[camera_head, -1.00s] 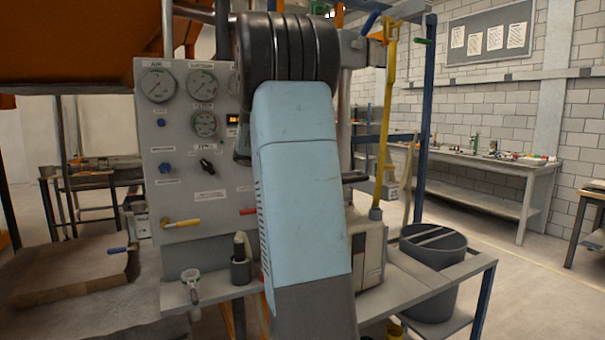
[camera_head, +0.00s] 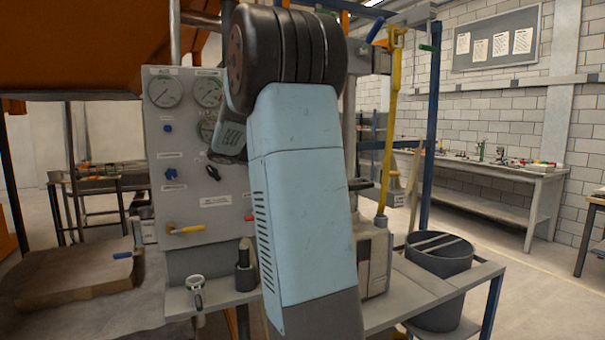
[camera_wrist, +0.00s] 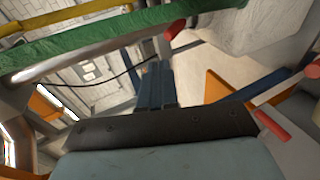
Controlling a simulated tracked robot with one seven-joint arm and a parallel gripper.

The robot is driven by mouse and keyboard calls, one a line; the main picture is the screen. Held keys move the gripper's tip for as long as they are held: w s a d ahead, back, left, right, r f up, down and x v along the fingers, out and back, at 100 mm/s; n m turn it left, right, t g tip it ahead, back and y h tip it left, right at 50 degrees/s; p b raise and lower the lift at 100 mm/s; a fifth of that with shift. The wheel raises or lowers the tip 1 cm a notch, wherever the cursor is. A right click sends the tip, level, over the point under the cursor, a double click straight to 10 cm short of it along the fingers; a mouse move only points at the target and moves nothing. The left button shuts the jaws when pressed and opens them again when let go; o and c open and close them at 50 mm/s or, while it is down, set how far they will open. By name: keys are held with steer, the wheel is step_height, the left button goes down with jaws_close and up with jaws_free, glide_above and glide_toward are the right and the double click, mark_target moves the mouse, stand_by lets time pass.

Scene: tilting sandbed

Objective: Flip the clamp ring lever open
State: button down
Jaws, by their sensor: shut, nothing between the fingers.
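I cannot make out the clamp ring for certain in either view. In the wrist view, a red-tipped handle (camera_wrist: 174,29) shows beside a grey pipe, below a green band. A second red handle (camera_wrist: 271,125) is at the right, and a red tip shows at the right edge. I cannot tell which of them, if any, is the clamp ring lever. My gripper (camera_wrist: 157,72) is shut and empty in the wrist view, apart from the red handles. In the head view my arm hides the gripper and what lies behind it.
A panel (camera_head: 215,185) with gauges and a yellow-handled lever (camera_head: 186,229) stands left of my arm. A metal cup (camera_head: 196,284) is on the ledge below. A grey bin (camera_head: 440,262) and bench (camera_head: 490,168) are at the right. Floor between bin and bench is open.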

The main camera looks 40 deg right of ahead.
steer(key=shift+v, duration=2.75)
steer(key=shift+f, duration=0.2)
steer(key=s+a+f+n+t+y, duration=0.1)
steer(key=s+a+f+t+y, duration=0.3)
steer(key=s+a, duration=0.9)
steer(key=s+a+f+n+t+y, duration=0.1)
steer(key=s+a+f+t+y, duration=0.2)
steer(key=s+a+f+y, duration=0.5)
steer(key=s+a+y, duration=0.1)
steer(key=s+a, duration=0.3)
steer(key=a, duration=0.3)
steer(key=shift+s+a+t+y, duration=0.3)
steer(key=shift+s+t, duration=0.05)
steer(key=shift+t, duration=0.05)
steer(key=shift+f, duration=0.1)
